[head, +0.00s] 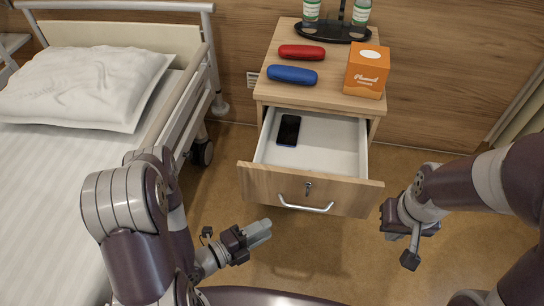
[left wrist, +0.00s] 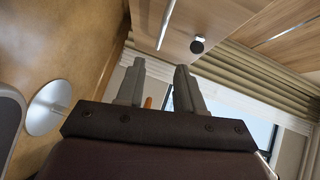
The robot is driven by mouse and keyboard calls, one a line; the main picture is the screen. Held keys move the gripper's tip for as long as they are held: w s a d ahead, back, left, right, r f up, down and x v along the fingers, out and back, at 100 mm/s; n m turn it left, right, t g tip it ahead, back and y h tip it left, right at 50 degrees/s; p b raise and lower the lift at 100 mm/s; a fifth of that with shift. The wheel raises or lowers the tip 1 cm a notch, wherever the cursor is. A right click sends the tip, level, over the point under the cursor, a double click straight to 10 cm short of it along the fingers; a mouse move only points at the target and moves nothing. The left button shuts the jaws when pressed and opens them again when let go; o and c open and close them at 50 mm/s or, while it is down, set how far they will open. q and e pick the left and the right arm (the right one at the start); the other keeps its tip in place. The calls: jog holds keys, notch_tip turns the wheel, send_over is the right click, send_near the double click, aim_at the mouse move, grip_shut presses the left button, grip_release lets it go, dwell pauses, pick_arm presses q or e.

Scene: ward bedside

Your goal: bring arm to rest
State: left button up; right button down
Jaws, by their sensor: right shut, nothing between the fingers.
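My left gripper (head: 262,230) is in front of the open drawer, low and to the left of its handle, touching nothing that I can see. In the left wrist view its two fingers (left wrist: 160,88) stand apart with nothing held between them. My right gripper (head: 411,256) hangs to the right of the drawer front, pointing down, shut and empty. Both arms are bent and clear of the cabinet.
The bedside cabinet's drawer (head: 335,195) is pulled out, with a black phone (head: 289,130) inside. On top are a red case (head: 302,52), a blue case (head: 292,75), an orange tissue box (head: 367,70) and bottles on a black tray (head: 333,33). A bed (head: 60,180) stands left.

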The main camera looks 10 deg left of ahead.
pick_arm(q)
jog(key=s+a+f+n+g+y, duration=0.4)
jog(key=a+f+n+g+y, duration=0.15)
jog(key=f+n, duration=0.35)
jog(key=a+r+n+g+y, duration=0.4)
jog(key=a+n+g+y, duration=0.15)
jog(key=a+n, duration=0.3)
jog(key=d+r+n+p, duration=0.2)
jog(key=r+p, duration=0.6)
jog(key=r, duration=0.7)
jog(key=d+r+n+p, duration=0.1)
jog(key=r+n+p, duration=0.2)
jog(key=r+p, duration=0.5)
jog(key=w+d+r+n+t+p, duration=0.1)
jog(key=r+p, duration=0.7)
jog(key=r, duration=1.5)
jog(key=shift+d+r+n+y, duration=0.25)
jog(key=shift+d+n+y, duration=0.15)
jog(key=shift+d+n, duration=0.45)
